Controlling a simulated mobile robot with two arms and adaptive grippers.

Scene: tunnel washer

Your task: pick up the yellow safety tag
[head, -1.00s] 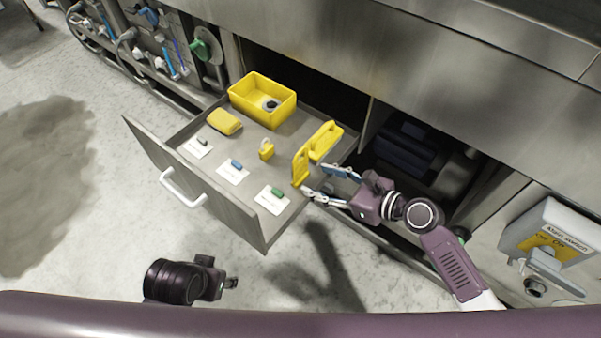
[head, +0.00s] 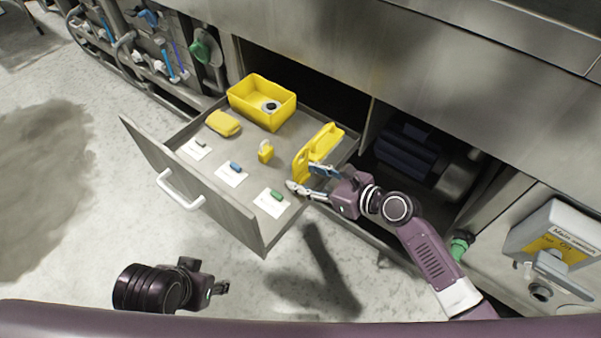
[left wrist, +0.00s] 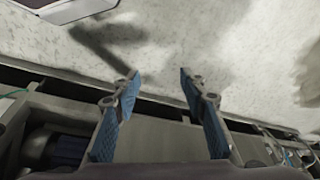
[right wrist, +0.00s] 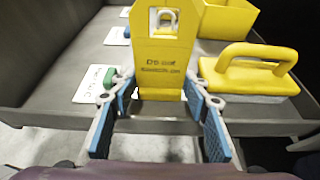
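The yellow safety tag (head: 302,164) stands upright in the open drawer (head: 232,212), near its right side. In the right wrist view the tag (right wrist: 163,75) shows a hole at its top and dark lettering. My right gripper (head: 302,180) is open at the tag. In the right wrist view its blue-padded fingers (right wrist: 160,82) lie on either side of the tag's lower part, with gaps visible, so I cannot tell of any contact. My left gripper (head: 222,287) hangs low in front of the drawer. The left wrist view shows its fingers (left wrist: 158,75) apart and empty above the floor.
A yellow handled block (head: 325,138) lies close beside the tag. A yellow bin (head: 247,101), yellow padlock (head: 265,153), yellow pouch (head: 222,123) and several cards with small coloured pieces share the drawer. The machine front (head: 420,60) overhangs behind.

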